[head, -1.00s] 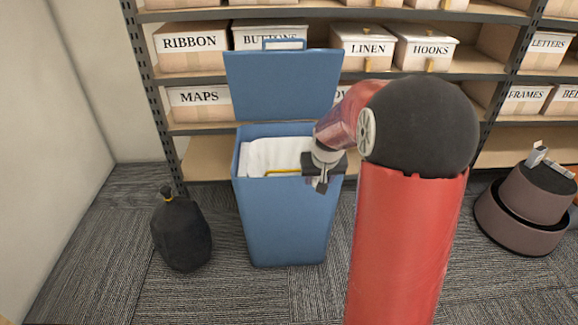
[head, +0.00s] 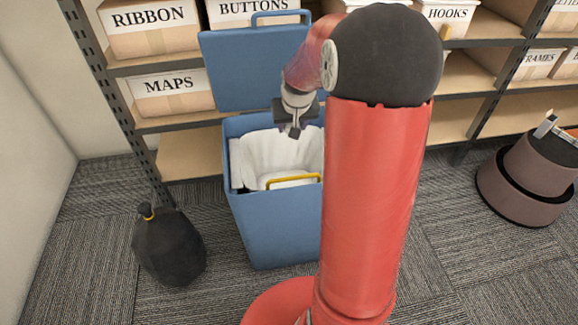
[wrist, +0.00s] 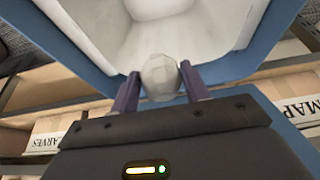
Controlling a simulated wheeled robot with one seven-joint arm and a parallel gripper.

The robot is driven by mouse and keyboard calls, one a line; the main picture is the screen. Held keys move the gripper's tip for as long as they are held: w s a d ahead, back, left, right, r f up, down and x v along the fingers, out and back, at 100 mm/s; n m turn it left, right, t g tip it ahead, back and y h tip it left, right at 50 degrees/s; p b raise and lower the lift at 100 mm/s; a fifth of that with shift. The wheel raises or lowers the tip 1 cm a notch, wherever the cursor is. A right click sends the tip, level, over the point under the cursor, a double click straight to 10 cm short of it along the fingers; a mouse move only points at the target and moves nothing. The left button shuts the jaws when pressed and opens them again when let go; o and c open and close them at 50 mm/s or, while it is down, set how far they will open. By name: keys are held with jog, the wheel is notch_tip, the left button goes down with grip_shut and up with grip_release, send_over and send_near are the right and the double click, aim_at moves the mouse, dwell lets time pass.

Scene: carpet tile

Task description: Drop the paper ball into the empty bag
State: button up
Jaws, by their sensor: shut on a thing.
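The blue bin (head: 275,225) stands with its lid (head: 255,70) up. The white bag (head: 268,150) lines it, open at the top and empty where I can see inside; my arm covers its right side. In the wrist view the bag's pale inside (wrist: 205,35) lies beyond the fingers. My gripper (head: 293,131) is over the back part of the bin's mouth. In the wrist view my gripper (wrist: 160,85) is shut on the pale, faceted paper ball (wrist: 160,75), one finger on each side. The ball is not clear in the head view.
A tied black bag (head: 170,248) stands on the carpet left of the bin. A shelf rack with labelled boxes, such as the MAPS box (head: 170,92), is behind. A round brown-and-black object (head: 530,180) stands at the right. A yellow handle (head: 293,180) shows at the bin's front.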

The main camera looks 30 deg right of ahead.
notch_tip(320, 180, down, 6)
jog(key=b, duration=0.2)
jog(key=shift+s+r+b, duration=0.1)
jog(key=shift+r+b, duration=0.1)
jog(key=shift+b, duration=0.15)
jog(key=o, duration=1)
jog(key=shift+r, duration=0.1)
jog(key=v, duration=0.7)
jog(key=shift+r, duration=0.3)
jog(key=shift+s+a, duration=0.15)
jog(key=shift+s, duration=0.05)
